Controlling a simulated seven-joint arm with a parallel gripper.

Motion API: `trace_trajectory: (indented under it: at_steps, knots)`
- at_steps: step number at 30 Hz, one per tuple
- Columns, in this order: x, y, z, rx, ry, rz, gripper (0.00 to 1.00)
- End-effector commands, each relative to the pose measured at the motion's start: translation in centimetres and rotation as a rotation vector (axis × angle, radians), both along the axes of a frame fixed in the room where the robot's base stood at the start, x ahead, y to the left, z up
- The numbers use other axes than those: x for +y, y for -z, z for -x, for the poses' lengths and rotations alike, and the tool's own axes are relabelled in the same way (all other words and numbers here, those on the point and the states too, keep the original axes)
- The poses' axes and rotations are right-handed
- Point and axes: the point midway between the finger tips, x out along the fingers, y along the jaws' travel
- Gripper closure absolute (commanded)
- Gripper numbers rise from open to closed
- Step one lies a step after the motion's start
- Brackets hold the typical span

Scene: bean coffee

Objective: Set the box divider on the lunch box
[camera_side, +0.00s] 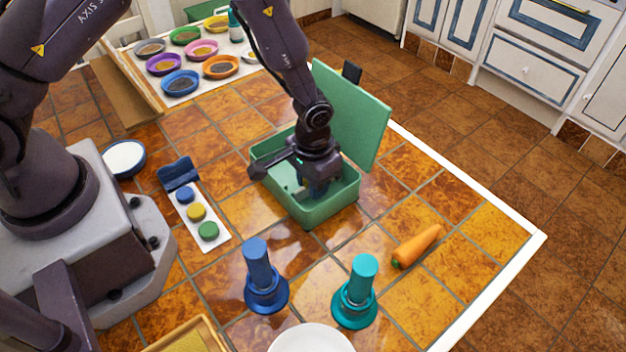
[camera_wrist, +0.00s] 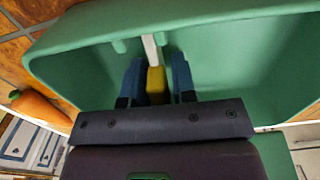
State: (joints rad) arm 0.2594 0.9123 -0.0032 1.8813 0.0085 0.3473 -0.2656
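The green lunch box (camera_side: 325,211) stands open on the tiled table, its lid (camera_side: 352,118) raised at the back. In the wrist view its green inside (camera_wrist: 225,60) fills much of the picture. The box divider shows there as a thin white strip (camera_wrist: 150,48) with a yellow grip (camera_wrist: 156,82), inside the box outline. My gripper (camera_side: 317,190) points down into the box. In the wrist view its blue fingers (camera_wrist: 157,78) are close on both sides of the yellow grip and appear shut on it. The divider's lower edge and its contact with the box floor are hidden.
A carrot (camera_side: 416,246), a teal bottle-like object (camera_side: 357,292) and a blue one (camera_side: 263,278) stand or lie in front. A white strip with coloured buttons (camera_side: 197,211) is left of the box. Several coloured bowls (camera_side: 180,83) are at the back left.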

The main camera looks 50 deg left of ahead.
Motion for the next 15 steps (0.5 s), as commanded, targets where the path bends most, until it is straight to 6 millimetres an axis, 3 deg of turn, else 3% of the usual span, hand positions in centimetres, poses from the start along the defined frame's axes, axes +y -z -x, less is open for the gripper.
trace_trajectory:
  at_steps: [8, 15]
  knots:
    - [0.0, -0.2, 0.0, -0.001, 0.0, 0.0, 0.75]
    - [0.0, -1.6, -0.1, -0.002, 0.0, 0.001, 0.75]
